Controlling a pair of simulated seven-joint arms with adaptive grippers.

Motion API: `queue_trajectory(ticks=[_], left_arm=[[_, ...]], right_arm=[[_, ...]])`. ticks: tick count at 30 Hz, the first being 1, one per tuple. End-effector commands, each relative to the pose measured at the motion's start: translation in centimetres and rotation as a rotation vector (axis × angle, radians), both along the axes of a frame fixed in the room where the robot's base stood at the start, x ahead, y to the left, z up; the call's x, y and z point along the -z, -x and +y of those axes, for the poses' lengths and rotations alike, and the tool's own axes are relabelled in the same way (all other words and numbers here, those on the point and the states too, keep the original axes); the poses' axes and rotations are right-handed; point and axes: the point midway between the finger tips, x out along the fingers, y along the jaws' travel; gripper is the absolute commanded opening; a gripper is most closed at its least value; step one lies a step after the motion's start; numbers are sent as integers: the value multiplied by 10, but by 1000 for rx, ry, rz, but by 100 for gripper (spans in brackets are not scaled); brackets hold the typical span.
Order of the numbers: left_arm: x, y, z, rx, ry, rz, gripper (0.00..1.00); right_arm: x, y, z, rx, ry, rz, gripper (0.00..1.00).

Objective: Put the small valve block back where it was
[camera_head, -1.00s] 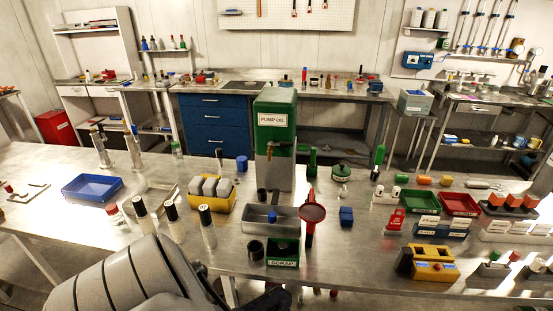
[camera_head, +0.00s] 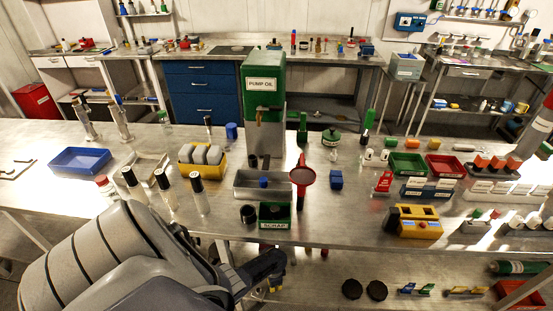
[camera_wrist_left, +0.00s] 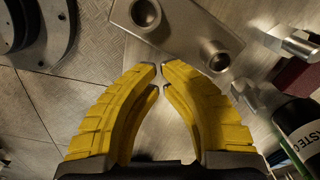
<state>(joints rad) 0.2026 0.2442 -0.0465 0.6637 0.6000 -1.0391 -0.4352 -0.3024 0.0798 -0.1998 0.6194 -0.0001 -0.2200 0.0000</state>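A small grey metal block with round ports (camera_wrist_left: 178,28) lies at the top of the left wrist view, just beyond the fingertips. It looks like a valve block, but I cannot be sure it is the task's one. My left gripper's yellow fingers (camera_wrist_left: 161,70) are drawn together with only a narrow gap at the tips, and I see nothing held between them. In the head view my left gripper (camera_head: 262,272) is at the front edge of the bench, below the SCRAP bin. I cannot pick out the block in the head view. My right gripper is not in view.
The green SCRAP bin (camera_head: 275,223) and a grey tray (camera_head: 250,192) are near the bench's front edge. A dark bottle (camera_wrist_left: 300,125) and metal fittings (camera_wrist_left: 300,45) lie right of the fingers; a round grey flange (camera_wrist_left: 40,30) is at upper left.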

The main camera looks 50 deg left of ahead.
Motion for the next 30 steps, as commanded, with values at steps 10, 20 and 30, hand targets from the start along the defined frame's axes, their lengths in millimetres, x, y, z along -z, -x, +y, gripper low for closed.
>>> queue_trajectory(ticks=[10, 20, 30], left_arm=[[-13, -6, -2, -4, 2, -1, 0], [-42, -5, -2, -3, 0, -2, 0], [-79, -5, -2, -3, 0, -2, 0]], right_arm=[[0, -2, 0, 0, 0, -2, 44], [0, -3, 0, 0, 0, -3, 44], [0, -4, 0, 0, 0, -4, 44]])
